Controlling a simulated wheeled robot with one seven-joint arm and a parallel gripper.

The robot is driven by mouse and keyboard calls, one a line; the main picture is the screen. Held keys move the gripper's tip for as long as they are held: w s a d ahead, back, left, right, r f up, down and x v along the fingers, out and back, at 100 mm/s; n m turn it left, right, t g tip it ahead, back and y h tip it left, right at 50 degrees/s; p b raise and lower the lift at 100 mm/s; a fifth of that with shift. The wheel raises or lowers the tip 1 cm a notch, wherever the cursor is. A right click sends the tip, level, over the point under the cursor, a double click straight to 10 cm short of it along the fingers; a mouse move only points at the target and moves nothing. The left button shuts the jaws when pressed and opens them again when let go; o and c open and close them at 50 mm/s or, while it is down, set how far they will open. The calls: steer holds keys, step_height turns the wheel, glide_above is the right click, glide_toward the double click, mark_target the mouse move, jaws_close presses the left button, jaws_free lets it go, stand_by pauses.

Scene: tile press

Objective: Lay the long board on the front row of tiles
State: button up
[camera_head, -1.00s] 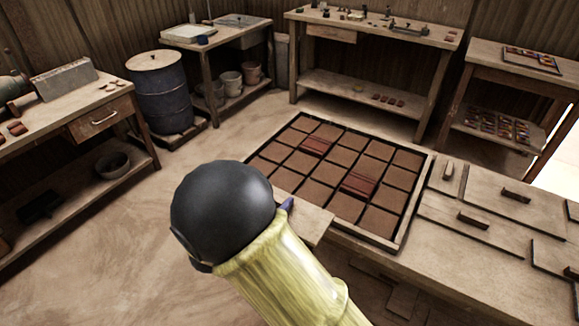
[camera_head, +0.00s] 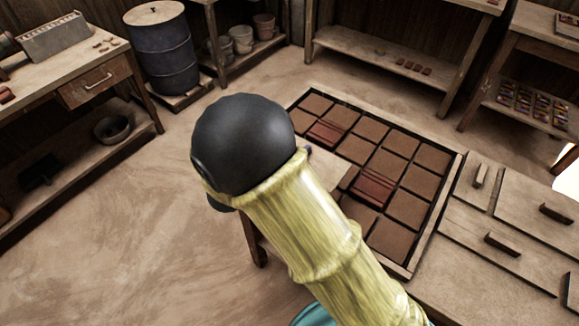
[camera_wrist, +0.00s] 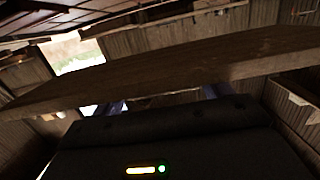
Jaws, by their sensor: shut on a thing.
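My gripper (camera_wrist: 165,97) is shut on a long wooden board (camera_wrist: 170,68), which spans the wrist view from side to side, slightly tilted. In the head view a pale part of the board (camera_head: 325,166) shows just beyond my dark wrist, over the near side of the tile bed. Only a small bluish bit of my gripper (camera_head: 308,150) shows there. The tiles (camera_head: 398,169) are brown squares in rows inside a dark-edged wooden frame (camera_head: 428,235). My arm and the board hide much of the near row. I cannot tell whether the board touches the tiles.
Two redder pieces, one at the back left (camera_head: 328,131) and one near the middle (camera_head: 372,188), lie among the tiles. A bench top with flat handled boards (camera_head: 503,245) adjoins at right. A blue drum (camera_head: 163,50) and a workbench (camera_head: 75,75) stand left. Floor at left is clear.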

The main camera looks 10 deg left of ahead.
steer(key=shift+w, duration=0.25)
steer(key=shift+s, duration=0.4)
steer(key=shift+s+a+f, duration=0.15)
steer(key=shift+f, duration=2.9)
steer(key=shift+f+b, duration=0.35)
steer(key=shift+f, duration=1.55)
